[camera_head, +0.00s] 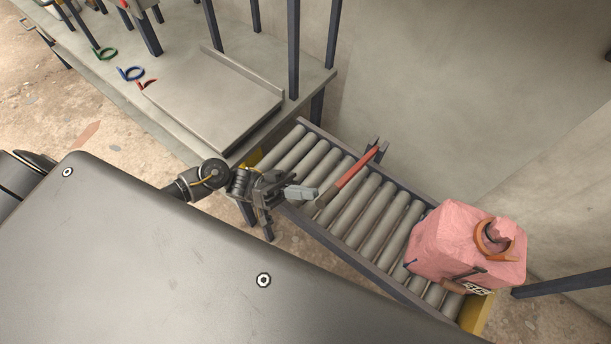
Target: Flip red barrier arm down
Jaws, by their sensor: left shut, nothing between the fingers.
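The red barrier arm (352,172) shows as a slim red bar slanting across the roller conveyor. Its far upper end meets a dark bracket (374,152) at the conveyor's back rail, and its near end is by my gripper. I cannot tell from this angle how high the bar stands above the rollers. My left gripper (306,193) is shut and empty over the conveyor's left part, its fingertips close to the near end of the bar. Whether they touch is unclear. My right gripper is not in view.
The roller conveyor (361,216) runs down to the right. A pink wrapped block (454,240) with an orange ring (493,240) sits at its right end. A grey workbench (178,131) with green, blue and red rings stands upper left. A concrete wall lies behind.

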